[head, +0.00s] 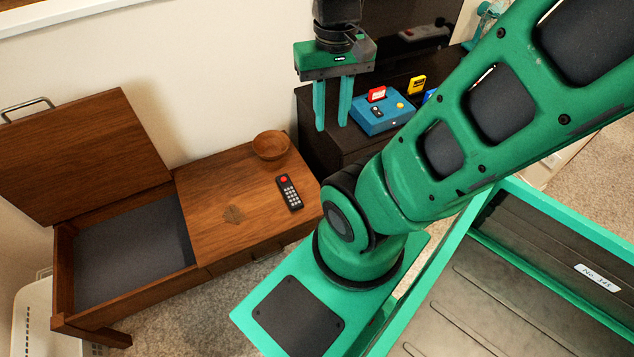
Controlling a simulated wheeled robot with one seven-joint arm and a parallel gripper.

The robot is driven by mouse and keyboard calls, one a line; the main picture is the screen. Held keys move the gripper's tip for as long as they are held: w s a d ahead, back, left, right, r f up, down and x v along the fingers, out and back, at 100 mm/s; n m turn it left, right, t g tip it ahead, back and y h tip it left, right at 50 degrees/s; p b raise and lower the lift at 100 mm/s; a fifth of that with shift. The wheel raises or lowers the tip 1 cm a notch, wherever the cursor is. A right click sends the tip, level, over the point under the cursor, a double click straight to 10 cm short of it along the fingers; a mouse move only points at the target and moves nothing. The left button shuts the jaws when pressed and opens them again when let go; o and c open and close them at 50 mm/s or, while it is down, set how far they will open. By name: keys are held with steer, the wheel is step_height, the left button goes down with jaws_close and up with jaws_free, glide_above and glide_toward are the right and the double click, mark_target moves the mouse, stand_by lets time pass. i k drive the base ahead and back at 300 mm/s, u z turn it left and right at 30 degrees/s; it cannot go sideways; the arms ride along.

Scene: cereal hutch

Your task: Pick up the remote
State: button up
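The remote (289,192) is black with pale buttons and a red button at its top end. It lies flat on the wooden top of the low cabinet (205,215), near that top's right edge. My gripper (333,125) hangs above and beyond the remote, over the dark cabinet's side, with its two teal fingers pointing down. The fingers are apart with nothing between them. The gripper is clear of the remote.
A wooden bowl (270,145) stands just behind the remote. The low cabinet's left lid (85,145) is raised over an open dark compartment (135,240). A blue toy console (380,117) with colored cartridges sits on the dark cabinet (318,140).

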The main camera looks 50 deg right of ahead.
mark_target(295, 201)
steer(key=z, duration=1.95)
steer(key=k, duration=0.8)
steer(key=u, duration=1)
steer(key=i, duration=0.95)
steer(key=z, duration=0.05)
